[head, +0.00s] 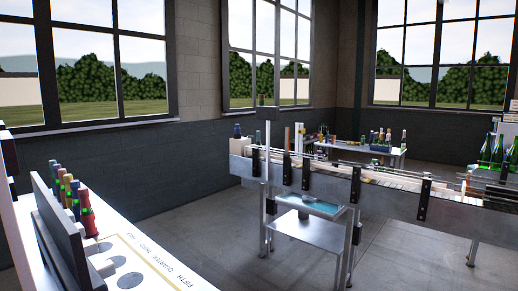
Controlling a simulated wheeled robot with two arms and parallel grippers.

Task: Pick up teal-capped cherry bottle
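A row of several bottles stands along the dark upright panel (62,235) on the white table at the left. Neither of my grippers shows in the head view.
The white table (185,277) has a printed sheet with grey round marks (130,280). A conveyor (385,195) crosses the right, with a small metal stand (308,228) before it. A back table (365,151) holds more bottles. Open floor (190,215) lies between.

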